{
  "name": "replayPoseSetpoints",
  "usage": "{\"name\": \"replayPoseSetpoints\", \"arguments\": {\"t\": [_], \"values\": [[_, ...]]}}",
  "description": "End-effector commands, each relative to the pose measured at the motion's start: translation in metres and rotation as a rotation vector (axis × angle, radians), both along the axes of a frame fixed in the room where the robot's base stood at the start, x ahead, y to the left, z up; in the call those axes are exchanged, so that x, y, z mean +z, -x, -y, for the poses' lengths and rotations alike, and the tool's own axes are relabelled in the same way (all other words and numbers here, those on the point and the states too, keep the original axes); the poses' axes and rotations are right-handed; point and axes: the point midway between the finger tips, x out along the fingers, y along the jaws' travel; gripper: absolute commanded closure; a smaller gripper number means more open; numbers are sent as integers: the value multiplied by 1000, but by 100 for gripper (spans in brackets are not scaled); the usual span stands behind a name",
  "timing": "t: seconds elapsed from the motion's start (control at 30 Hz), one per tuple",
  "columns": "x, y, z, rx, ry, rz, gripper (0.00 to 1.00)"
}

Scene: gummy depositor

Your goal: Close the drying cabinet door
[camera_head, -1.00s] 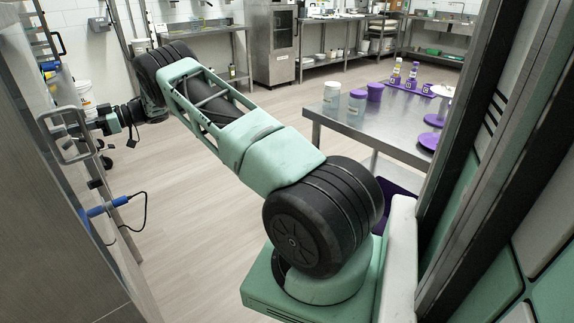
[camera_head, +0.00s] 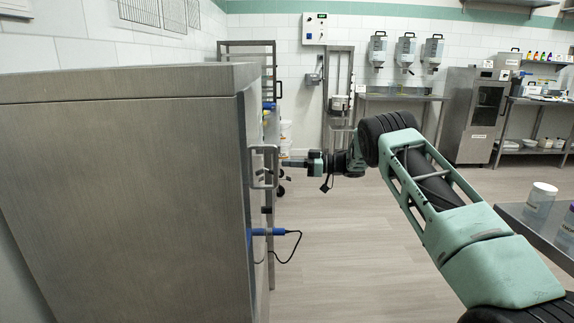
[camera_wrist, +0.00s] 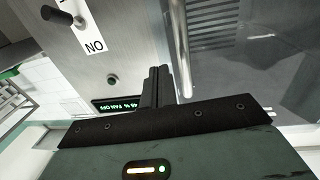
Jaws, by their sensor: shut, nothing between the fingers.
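The drying cabinet (camera_head: 120,140) is a large brushed-steel box at the left of the head view, seen mostly from its side. Its front is nearly edge-on, so I cannot tell how far the door stands open. A steel bar handle (camera_head: 263,168) sticks out from the front, and it also shows in the wrist view (camera_wrist: 181,50). My gripper (camera_head: 290,163) is shut and empty beside the handle in the head view. In the wrist view its fingers (camera_wrist: 156,72) point at the steel front, just left of the bar. Contact with the bar is unclear. A windowed panel (camera_wrist: 245,50) is to the right.
A blue-handled thing (camera_head: 268,232) with a black cord sticks out lower on the cabinet's front. A steel table (camera_head: 540,230) with jars stands at the right. The floor (camera_head: 345,240) between is clear.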

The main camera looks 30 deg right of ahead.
Motion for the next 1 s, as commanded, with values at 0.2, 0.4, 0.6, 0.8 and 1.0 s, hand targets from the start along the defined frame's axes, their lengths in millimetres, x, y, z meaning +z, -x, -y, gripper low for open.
{"name": "replayPoseSetpoints", "arguments": {"t": [0.2, 0.4, 0.6, 0.8, 1.0], "values": [[-1, 14, 30, -6, 1, -1, 100], [-1, 28, 57, -5, 2, -1, 100], [-1, 35, 70, -4, 1, -2, 100], [0, 36, 72, -3, 1, -2, 100], [38, 8, 61, -203, 20, 54, 100]]}}
